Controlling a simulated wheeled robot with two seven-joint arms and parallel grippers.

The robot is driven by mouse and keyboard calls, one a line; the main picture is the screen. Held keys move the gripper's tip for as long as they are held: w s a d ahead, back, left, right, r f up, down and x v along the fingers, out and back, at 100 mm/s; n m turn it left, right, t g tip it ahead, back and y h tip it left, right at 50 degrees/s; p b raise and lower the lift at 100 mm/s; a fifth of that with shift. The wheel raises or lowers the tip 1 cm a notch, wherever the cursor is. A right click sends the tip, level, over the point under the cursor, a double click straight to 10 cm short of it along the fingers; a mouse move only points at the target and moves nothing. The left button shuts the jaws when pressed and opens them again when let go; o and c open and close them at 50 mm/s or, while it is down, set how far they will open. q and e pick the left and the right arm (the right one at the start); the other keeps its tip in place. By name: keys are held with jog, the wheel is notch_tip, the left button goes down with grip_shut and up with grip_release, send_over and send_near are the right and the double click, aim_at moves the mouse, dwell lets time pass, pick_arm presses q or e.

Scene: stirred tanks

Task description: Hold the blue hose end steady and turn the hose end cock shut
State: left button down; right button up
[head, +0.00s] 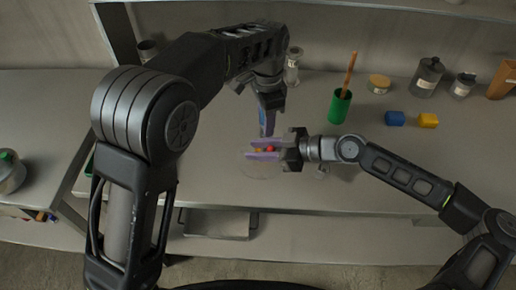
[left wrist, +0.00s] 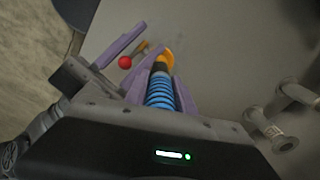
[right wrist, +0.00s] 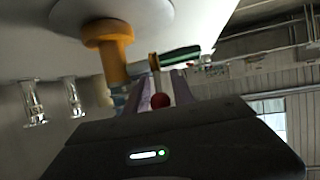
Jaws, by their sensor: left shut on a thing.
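The blue ribbed hose end (left wrist: 160,92) with an orange fitting (left wrist: 164,60) lies between the purple fingers of my left gripper (left wrist: 158,88), which is shut on it. The cock shows as a thin brass lever with a red ball knob (left wrist: 125,62), beside the hose end; the knob also shows in the head view (head: 271,149). My right gripper (head: 266,149) is open, its fingers apart on either side of the knob. In the right wrist view the knob (right wrist: 160,101) sits between the fingers; whether they touch it I cannot tell.
A green cup (head: 339,106) with a wooden stick stands right of my grippers. A blue block (head: 395,118), a yellow block (head: 428,120) and dark jars (head: 428,76) are further right. A grey tray (head: 216,223) sits below the table edge.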

jog(key=shift+c, duration=0.4)
grip_shut()
